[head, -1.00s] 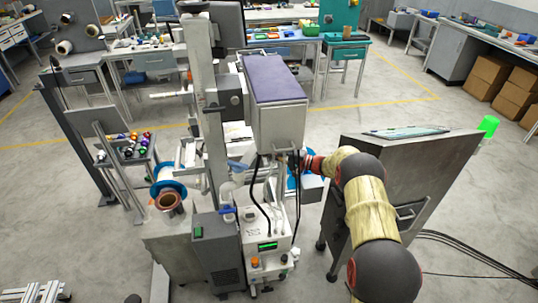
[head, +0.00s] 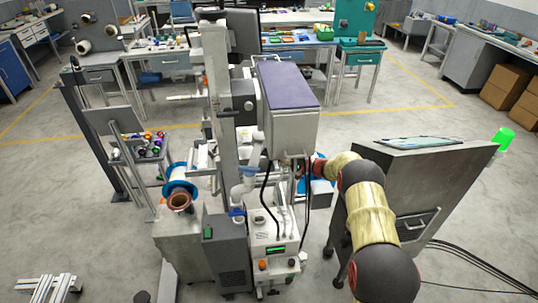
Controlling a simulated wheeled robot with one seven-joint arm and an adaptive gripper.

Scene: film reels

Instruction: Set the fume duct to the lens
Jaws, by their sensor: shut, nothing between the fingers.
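The fume duct appears to be the pale jointed pipe (head: 245,182) with a blue collar, rising from a dark grey box beside the machine column. Its upper end is near the underside of the purple-topped machine head (head: 291,132). I cannot make out the lens; the area under the head is small and partly covered by black cables. My yellow and black arm comes in from the lower right. My gripper (head: 301,170) is at its far end, just below the head's right side and right of the duct. It is shut and empty, partly hidden by cables.
A grey console (head: 430,175) stands close to the right of my arm. A white control box (head: 272,250) with a green display stands below the head. A blue-flanged spool (head: 178,185) is at left. Floor is open at far left and far right.

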